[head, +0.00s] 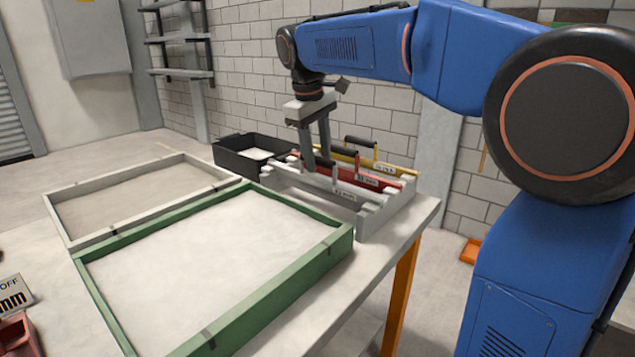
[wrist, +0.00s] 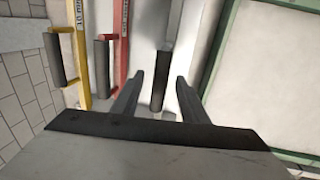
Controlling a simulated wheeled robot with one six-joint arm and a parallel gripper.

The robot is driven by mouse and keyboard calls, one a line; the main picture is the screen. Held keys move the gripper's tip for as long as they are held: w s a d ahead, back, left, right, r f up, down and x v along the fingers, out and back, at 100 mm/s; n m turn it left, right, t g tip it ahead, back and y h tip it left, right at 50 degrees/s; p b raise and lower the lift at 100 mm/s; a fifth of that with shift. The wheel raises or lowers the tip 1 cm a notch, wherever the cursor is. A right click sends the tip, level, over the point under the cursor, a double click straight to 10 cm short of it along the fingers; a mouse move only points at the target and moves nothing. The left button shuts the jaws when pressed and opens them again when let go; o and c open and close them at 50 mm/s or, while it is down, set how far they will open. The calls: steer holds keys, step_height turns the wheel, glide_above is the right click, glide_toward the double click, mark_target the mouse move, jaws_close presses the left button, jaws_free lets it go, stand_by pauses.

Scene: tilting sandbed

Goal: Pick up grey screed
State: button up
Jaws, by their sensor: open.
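The grey screed (head: 322,186) sits in the front slot of a light rack (head: 372,222), a small label on its right part. Its dark handle (wrist: 157,92) shows in the wrist view between the fingertips of my gripper (wrist: 160,78). My gripper (head: 317,158) points down over the rack, open, one finger on either side of the handle. I cannot tell whether a finger touches it. In the head view the fingers partly hide the handle.
A red screed (head: 372,180) and a yellow screed (head: 397,170) stand behind the grey one, close by. A black bin (head: 232,158) is at the rack's left. A green-framed sandbed (head: 290,262) and a grey-framed one (head: 85,237) fill the table in front and left.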

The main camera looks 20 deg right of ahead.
steer(key=shift+w+d+f, duration=0.1)
steer(key=shift+d+f, duration=0.05)
steer(key=shift+f, duration=0.85)
jaws_close()
steer(key=shift+r, duration=0.1)
step_height(320, 180, up, 10)
steer(key=shift+f, duration=0.1)
